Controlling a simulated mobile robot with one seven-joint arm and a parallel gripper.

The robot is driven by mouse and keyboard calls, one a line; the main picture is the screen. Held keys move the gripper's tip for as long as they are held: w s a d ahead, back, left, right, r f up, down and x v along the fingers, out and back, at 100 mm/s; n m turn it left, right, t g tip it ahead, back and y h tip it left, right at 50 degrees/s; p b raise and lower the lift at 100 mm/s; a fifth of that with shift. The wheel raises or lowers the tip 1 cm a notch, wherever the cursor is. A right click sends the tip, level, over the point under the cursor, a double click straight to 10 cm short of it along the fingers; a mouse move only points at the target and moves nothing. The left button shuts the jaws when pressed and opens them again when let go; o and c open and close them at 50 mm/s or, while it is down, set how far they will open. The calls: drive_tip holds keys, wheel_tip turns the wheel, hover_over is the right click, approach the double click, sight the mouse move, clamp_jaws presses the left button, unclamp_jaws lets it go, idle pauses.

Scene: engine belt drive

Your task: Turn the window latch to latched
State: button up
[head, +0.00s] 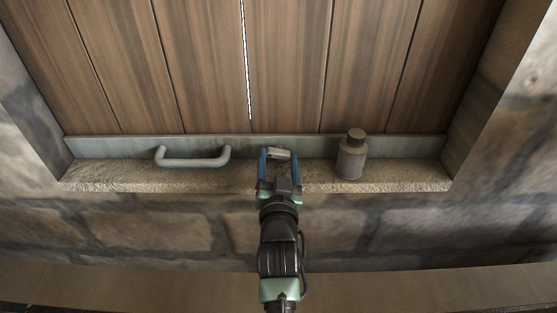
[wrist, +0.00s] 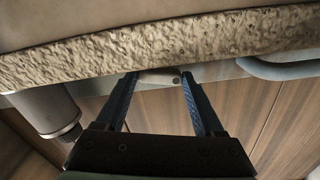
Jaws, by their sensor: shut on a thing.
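The window latch (head: 279,154) is a small pale grey piece at the metal strip along the bottom of the wooden window panels, right of their middle. My gripper (head: 279,157) reaches it from the front, with one blue finger on each side. It is shut on the latch, its fingers held apart by the latch's width. In the wrist view the latch (wrist: 160,77) shows between the fingertips of my gripper (wrist: 159,78), partly hidden by the stone ledge. The latch's exact angle is hard to tell.
A grey bar handle (head: 192,159) is left of the latch; it also shows in the wrist view (wrist: 285,70). A grey cylinder with a dark cap (head: 351,158) stands on the rough stone sill (head: 410,180) to the right. Stone walls flank the recess.

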drive_tip(key=c, duration=0.4)
drive_tip(key=shift+n+p, duration=0.3)
drive_tip(key=shift+n, duration=1.2)
drive_tip(key=shift+c, duration=0.2)
drive_tip(key=o, duration=1.4)
drive_tip(key=shift+s, duration=0.1)
drive_tip(key=s+p, duration=0.1)
drive_tip(key=s, duration=1.1)
drive_tip(key=shift+s, duration=0.4)
